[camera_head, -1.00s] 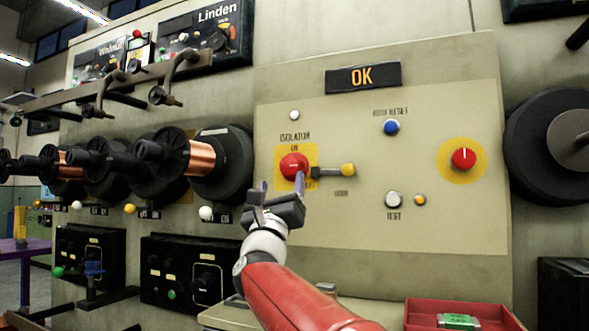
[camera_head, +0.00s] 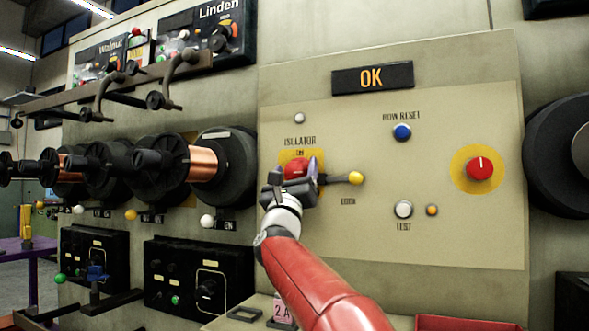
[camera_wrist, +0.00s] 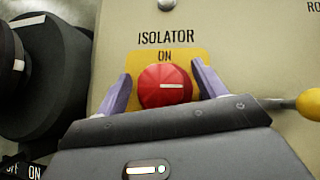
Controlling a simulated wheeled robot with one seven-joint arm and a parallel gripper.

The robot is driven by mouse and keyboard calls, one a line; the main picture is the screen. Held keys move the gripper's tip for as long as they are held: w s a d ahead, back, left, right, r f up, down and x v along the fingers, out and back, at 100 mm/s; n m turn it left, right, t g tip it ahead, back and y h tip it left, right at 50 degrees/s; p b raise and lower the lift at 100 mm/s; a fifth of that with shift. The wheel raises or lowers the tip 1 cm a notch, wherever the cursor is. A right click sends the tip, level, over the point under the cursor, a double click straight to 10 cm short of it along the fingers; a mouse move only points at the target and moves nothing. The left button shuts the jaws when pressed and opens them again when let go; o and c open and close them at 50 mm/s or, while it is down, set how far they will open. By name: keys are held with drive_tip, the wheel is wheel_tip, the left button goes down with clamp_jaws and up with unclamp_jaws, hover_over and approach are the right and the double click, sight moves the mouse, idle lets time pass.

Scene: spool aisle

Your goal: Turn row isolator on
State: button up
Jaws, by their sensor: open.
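The isolator is a red round knob (camera_head: 297,169) on a yellow plate marked ON, under the word ISOLATOR on the beige panel. In the wrist view the knob (camera_wrist: 165,86) has a white line lying level, pointing right, and not up at ON. My gripper (camera_head: 294,172) is at the knob; in the wrist view its two purple fingers (camera_wrist: 160,88) stand open, one on each side of the knob. I cannot tell whether they touch it. A lever with a yellow ball end (camera_head: 355,178) sticks out to the right of the knob.
An OK sign (camera_head: 372,77) tops the panel. A blue row reset button (camera_head: 402,132), a white test button (camera_head: 403,209) and a second red knob (camera_head: 479,168) sit to the right. Copper spools (camera_head: 204,163) stand out at left. A red tray (camera_head: 465,323) lies below.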

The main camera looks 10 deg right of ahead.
drive_tip(key=c, duration=1)
